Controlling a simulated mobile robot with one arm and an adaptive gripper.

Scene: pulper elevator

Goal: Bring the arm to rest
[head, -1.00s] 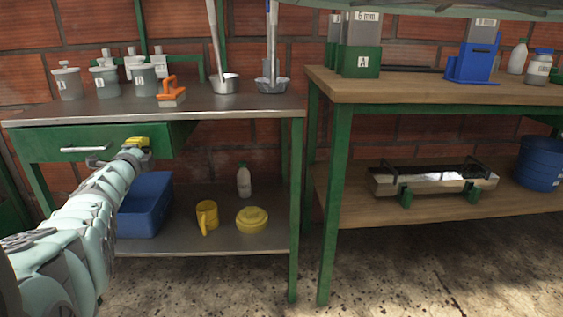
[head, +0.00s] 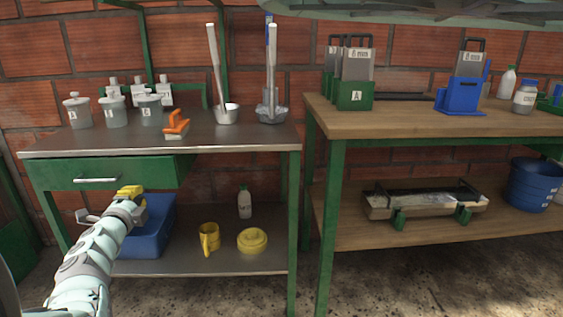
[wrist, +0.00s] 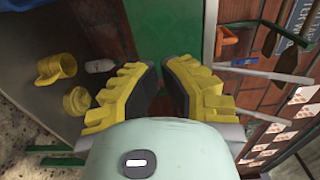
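My gripper (head: 132,192) is in the head view at the lower left, in front of the blue bin and below the green drawer's handle. In the wrist view, my gripper's (wrist: 161,75) two yellow fingers with dark pads stand apart with nothing between them. The green drawer (head: 130,172) of the steel table looks shut; its green front also shows between and beyond the fingers in the wrist view (wrist: 165,30). My arm reaches up from the lower left and touches nothing that I can see.
The steel table (head: 240,150) carries lidded jars, an orange-handled brush (head: 176,126) and ladles. Its lower shelf holds a blue bin (head: 158,232), a yellow mug (head: 209,239), a yellow lid-like piece (head: 252,240) and a bottle (head: 244,202). A wooden table (head: 420,118) stands right. The floor in front is clear.

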